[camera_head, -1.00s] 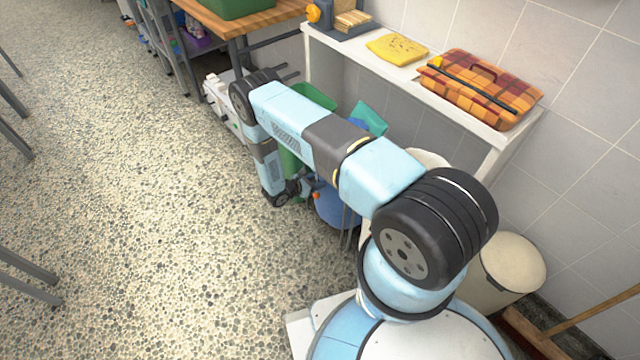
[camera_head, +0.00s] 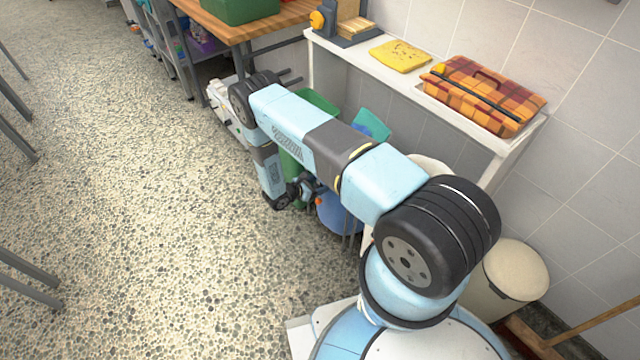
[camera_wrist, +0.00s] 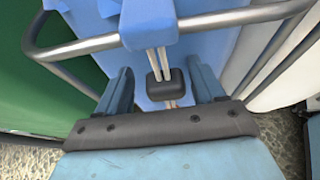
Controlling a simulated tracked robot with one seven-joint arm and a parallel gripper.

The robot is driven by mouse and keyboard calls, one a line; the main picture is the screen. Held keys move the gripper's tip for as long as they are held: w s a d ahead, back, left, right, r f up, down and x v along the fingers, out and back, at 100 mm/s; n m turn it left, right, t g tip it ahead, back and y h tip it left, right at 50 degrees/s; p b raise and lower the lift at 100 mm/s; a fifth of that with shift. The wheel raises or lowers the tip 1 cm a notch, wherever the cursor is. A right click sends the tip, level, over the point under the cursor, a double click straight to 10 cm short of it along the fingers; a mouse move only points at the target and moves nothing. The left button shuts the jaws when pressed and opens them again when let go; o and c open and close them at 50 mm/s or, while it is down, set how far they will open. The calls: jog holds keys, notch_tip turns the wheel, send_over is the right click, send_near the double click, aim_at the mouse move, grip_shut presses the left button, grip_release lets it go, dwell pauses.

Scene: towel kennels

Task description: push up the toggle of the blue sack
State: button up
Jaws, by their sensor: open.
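The blue sack (camera_wrist: 195,55) hangs in a grey metal frame (camera_wrist: 75,47) in the wrist view. In the head view the blue sack (camera_head: 333,216) is partly hidden behind my arm. Two pale cords (camera_wrist: 158,62) run down from a blue gathered part (camera_wrist: 148,22). A dark toggle (camera_wrist: 165,88) sits on the cords below the frame's bar. My gripper (camera_wrist: 161,78) is open, one finger on each side of the toggle, with visible gaps. My gripper (camera_head: 303,188) also shows beside the sack in the head view. A small orange bit shows just below the toggle.
A green sack (camera_wrist: 35,85) stands left of the blue one. Above is a white shelf (camera_head: 455,118) with a yellow cloth (camera_head: 400,56) and a plaid case (camera_head: 485,95). A pale bin (camera_head: 512,275) stands at the lower right.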

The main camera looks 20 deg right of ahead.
jog(key=v, duration=1.3)
jog(key=shift+a, duration=0.3)
